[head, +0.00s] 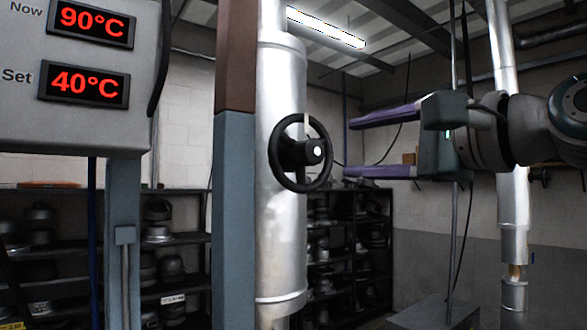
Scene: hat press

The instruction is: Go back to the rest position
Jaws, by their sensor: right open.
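My right gripper (382,144) is in the head view at the upper right, with its arm coming in from the right edge. Its two long purple fingers point left and are wide apart, one above the other, with nothing between them. A black handwheel (301,152) with a central knob is mounted on a thick silver pipe (281,230) left of the fingertips. In the picture a gap shows between the fingertips and the wheel. My left gripper is not in view.
A grey control box (75,125) at the upper left shows "Now 90°C" and "Set 40°C" in red. A blue-grey post (233,220) stands beside the pipe. Dark shelves (375,225) with hat blocks line the back wall. A thinner pipe (513,210) stands at right.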

